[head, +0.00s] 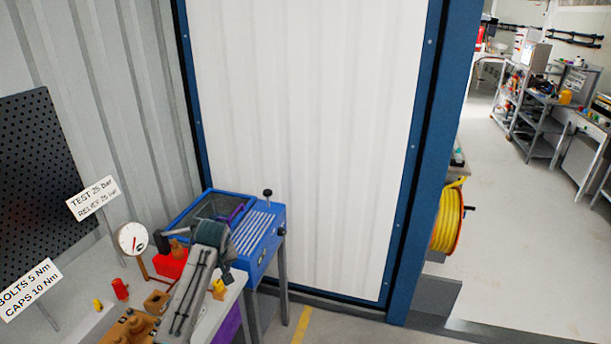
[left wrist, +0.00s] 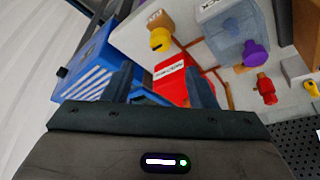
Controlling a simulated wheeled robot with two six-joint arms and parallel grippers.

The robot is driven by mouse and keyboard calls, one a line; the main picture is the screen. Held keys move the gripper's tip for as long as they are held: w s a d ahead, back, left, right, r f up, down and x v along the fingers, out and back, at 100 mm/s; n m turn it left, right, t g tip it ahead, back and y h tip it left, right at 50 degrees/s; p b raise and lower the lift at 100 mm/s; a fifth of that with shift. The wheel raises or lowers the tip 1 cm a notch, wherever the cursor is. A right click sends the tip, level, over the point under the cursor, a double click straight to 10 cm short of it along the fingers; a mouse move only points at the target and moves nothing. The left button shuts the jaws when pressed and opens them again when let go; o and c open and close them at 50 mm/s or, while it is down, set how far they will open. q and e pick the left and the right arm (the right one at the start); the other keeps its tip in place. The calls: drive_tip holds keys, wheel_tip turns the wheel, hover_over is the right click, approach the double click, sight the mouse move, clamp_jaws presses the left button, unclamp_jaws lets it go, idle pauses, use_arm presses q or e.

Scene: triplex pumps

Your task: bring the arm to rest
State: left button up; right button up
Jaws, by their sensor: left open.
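My left arm (head: 190,298) comes in low in the head view and reaches over the workbench. My left gripper (left wrist: 160,84) shows in the left wrist view with its two dark fingers apart and nothing held between them. A red bin (left wrist: 172,82) with a white label appears beyond the gap between the fingers. In the head view my wrist covers part of the bench, and the fingertips are hard to make out. My right gripper is in neither view.
A blue machine (head: 262,238) with a ribbed top stands beside my wrist. A pressure gauge (head: 131,238), a red fitting (head: 120,290) and brown blocks (head: 128,328) are left of my arm. A yellow hose reel (head: 447,220) is farther right. The floor (head: 530,260) at right is clear.

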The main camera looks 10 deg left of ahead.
use_arm(q)
drive_tip(key=s+d+f+m, duration=0.35)
drive_tip(key=s+f, duration=0.25)
drive_tip(key=s, duration=0.4)
drive_tip(key=s+d+r+m+h, duration=0.1)
drive_tip(key=s+d+m, duration=0.25)
drive_tip(key=s, duration=1.15)
drive_tip(key=s+d+r+m+h, duration=0.15)
drive_tip(key=s+d, duration=0.35)
drive_tip(key=s, duration=0.9)
wheel_tip(320, 180, down, 38)
drive_tip(key=s+a+g+b, duration=0.1)
drive_tip(key=a+b, duration=0.2)
drive_tip(key=b, duration=0.3)
drive_tip(key=s+f+b, duration=0.2)
drive_tip(key=s+f, duration=0.7)
drive_tip(key=f, duration=0.2)
drive_tip(key=s+f+g+b, duration=0.1)
drive_tip(key=s+f+b, duration=0.2)
drive_tip(key=s+f, duration=0.6)
wheel_tip(320, 180, down, 3)
drive_tip(key=shift+a+f, duration=0.15)
drive_tip(key=shift+a, duration=0.3)
drive_tip(key=shift+s, duration=0.1)
